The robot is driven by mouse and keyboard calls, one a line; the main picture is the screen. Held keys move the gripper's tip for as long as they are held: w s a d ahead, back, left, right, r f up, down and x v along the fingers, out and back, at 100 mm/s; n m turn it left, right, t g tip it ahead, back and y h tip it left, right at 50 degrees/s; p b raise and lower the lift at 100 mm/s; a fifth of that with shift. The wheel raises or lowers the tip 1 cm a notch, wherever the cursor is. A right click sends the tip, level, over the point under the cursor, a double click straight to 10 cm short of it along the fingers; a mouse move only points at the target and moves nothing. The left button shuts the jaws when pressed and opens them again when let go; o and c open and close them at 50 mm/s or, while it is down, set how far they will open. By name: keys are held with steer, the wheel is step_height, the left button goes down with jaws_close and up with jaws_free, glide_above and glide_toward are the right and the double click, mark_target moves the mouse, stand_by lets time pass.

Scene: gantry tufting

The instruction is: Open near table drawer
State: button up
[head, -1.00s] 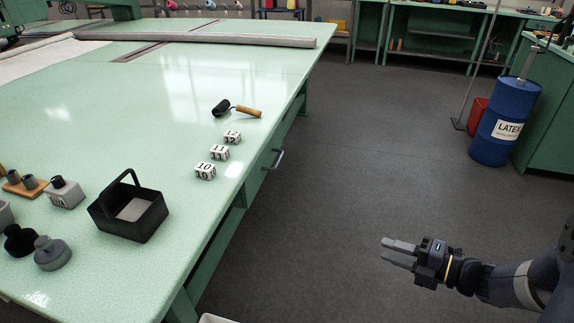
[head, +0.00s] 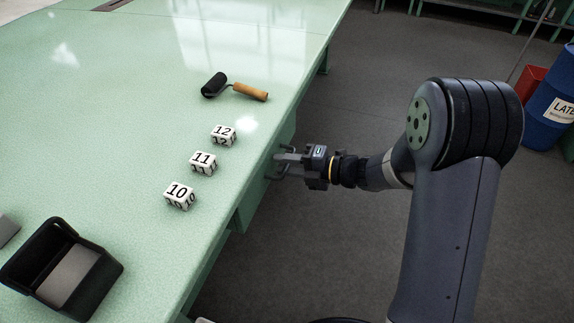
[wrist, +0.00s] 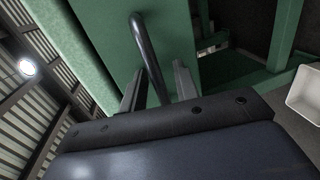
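The near table drawer's front (wrist: 172,30) is a green panel below the tabletop edge, and it looks closed. Its dark bar handle (wrist: 146,45) sticks out from it in the wrist view. In the head view the handle (head: 270,176) shows only in part beside my fingers. My gripper (head: 280,160) is at the drawer handle, level with it. In the wrist view my gripper (wrist: 157,82) has its two fingers on either side of the bar, with gaps visible. The gripper looks open around the handle. Contact with it cannot be told.
The green table (head: 130,120) carries numbered blocks (head: 203,163), a roller (head: 235,88) and a black caddy (head: 62,270) near its edge. A blue latex barrel (head: 553,108) and a red bin (head: 530,82) stand at the far right.

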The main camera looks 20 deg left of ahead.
steer(key=shift+c, duration=0.5)
jaws_close()
steer(key=shift+d, duration=0.1)
